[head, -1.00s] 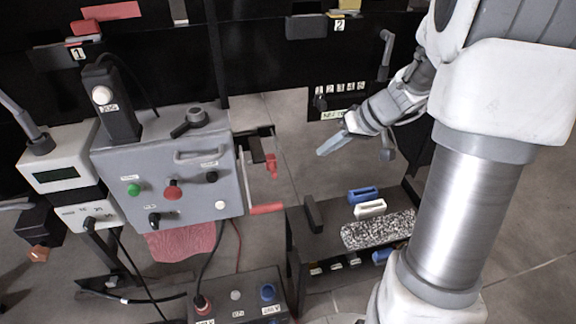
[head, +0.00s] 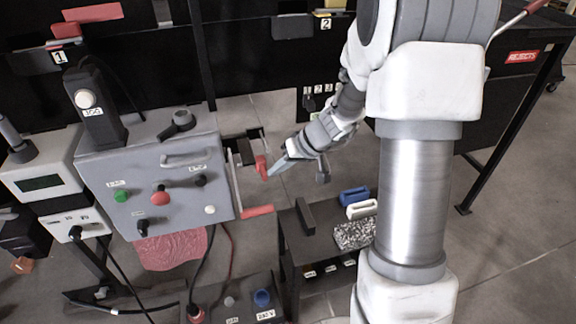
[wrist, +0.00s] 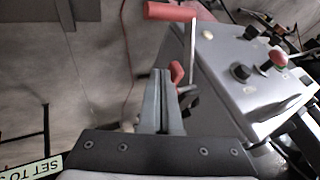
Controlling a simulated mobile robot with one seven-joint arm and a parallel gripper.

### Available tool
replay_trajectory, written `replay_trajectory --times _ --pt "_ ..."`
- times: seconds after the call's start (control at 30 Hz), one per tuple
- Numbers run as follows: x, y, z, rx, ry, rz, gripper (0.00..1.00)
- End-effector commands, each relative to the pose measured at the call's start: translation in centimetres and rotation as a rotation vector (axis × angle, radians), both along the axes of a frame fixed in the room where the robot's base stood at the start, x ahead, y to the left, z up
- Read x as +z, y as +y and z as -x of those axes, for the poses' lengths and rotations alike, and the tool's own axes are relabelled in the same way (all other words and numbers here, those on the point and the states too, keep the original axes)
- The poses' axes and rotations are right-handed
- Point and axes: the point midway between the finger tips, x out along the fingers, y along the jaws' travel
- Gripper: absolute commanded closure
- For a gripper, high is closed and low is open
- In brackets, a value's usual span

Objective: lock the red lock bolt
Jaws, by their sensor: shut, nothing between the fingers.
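The red lock bolt (head: 262,167) is a small red piece on a dark bracket at the right side of the grey control box (head: 158,218). In the wrist view the red bolt (wrist: 177,73) shows just beyond and right of the fingertips, partly hidden by them. My gripper (head: 274,171) is shut and empty. Its tips are close to the bolt, on its right side. I cannot tell whether they touch it. In the wrist view my gripper (wrist: 161,72) points toward the bolt from below.
A red crank handle (head: 257,211) sticks out from the box just below the bolt. A low dark shelf with a blue block (head: 354,195) and a white block (head: 361,209) stands below my arm.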

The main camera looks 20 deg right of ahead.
Motion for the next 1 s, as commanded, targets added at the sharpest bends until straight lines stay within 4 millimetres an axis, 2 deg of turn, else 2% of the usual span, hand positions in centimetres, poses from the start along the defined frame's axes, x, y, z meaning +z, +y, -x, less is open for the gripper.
replay_trajectory --times 0.33,0.63,1.0 --pt "0.0 0.2 0.0 0.0 0.0 0.0 1.0" --pt "-0.2 3.0 0.0 0.003 -0.001 0.0 1.0" --pt "0.0 3.5 0.0 0.004 0.001 -0.002 1.0"
